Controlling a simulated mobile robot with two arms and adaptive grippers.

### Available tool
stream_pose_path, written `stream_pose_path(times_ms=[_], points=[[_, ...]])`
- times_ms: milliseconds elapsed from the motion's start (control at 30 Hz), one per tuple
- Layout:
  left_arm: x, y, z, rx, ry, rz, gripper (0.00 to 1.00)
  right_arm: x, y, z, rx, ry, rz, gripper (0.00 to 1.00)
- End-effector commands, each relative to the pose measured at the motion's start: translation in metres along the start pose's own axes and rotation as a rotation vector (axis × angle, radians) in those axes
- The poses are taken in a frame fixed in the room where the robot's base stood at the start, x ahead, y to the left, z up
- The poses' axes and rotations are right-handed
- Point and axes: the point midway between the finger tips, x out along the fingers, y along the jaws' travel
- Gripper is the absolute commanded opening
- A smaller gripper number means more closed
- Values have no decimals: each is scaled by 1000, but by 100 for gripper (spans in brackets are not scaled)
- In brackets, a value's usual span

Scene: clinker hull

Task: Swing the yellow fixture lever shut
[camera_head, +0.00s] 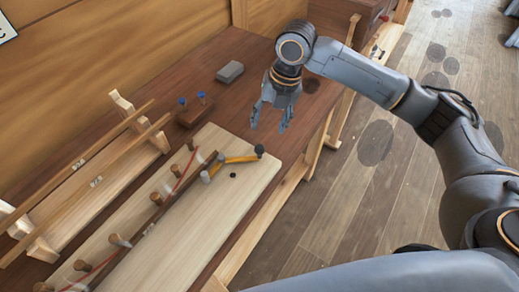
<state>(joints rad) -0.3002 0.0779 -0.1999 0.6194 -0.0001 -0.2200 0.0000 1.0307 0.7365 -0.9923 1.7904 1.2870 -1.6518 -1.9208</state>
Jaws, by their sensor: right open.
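The yellow fixture lever (236,159) lies at the upper right end of a pale wooden board (216,232) on the bench. Its dark round knob (259,149) points right, and its other end meets a grey and yellow pivot (207,176). A dark strip (148,222) runs along the board among several wooden pegs, beside the lever's pivot end. My right gripper (270,122) is open and empty, fingers pointing down, above and beyond the knob and apart from it. My left gripper is not in view.
A wooden rack with long sticks (88,170) stands at the left. A block with two blue-topped pins (195,110) and a grey block (230,72) sit behind the board. A small dark disc (233,175) lies near the lever. Bare bench surrounds the grey block.

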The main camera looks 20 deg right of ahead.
Motion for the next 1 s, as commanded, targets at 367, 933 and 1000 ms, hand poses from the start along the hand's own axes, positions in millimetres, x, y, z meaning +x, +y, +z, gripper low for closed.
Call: stream_pose_path(times_ms=[367, 933, 1000], points=[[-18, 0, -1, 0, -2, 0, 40, 77, 0, -2, 2, 4, -2, 54], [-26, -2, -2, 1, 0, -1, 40, 127, 0, -1, 2, -1, 0, 54], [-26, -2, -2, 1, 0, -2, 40, 127, 0, -1, 2, -1, 0, 54]])
